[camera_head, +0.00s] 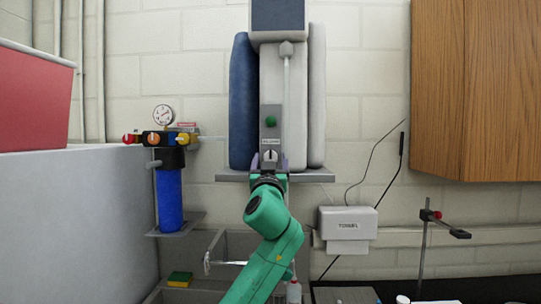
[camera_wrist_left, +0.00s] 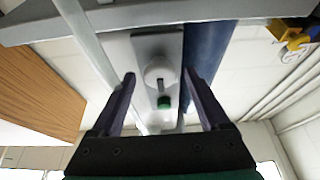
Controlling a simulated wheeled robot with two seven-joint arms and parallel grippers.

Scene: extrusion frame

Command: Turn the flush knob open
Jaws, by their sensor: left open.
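The flush knob (camera_head: 270,155) is a round white knob with a dark mark on a grey panel (camera_head: 269,105), just below a small label. In the left wrist view the knob (camera_wrist_left: 157,70) shows between my fingers, with a dark upright slot on its face. My left gripper (camera_head: 269,160) is open right in front of the knob, one finger on each side of it. I cannot tell whether the fingers touch it. A green button (camera_head: 270,121) sits above the knob on the panel and shows in the wrist view (camera_wrist_left: 164,102). My right gripper is out of view.
A grey shelf (camera_head: 230,176) runs below the panel, with blue and white padded sides around it. A gauge and valve assembly with a blue filter (camera_head: 170,200) is on the left. A towel dispenser (camera_head: 347,224) and a clamp stand (camera_head: 425,240) are on the right.

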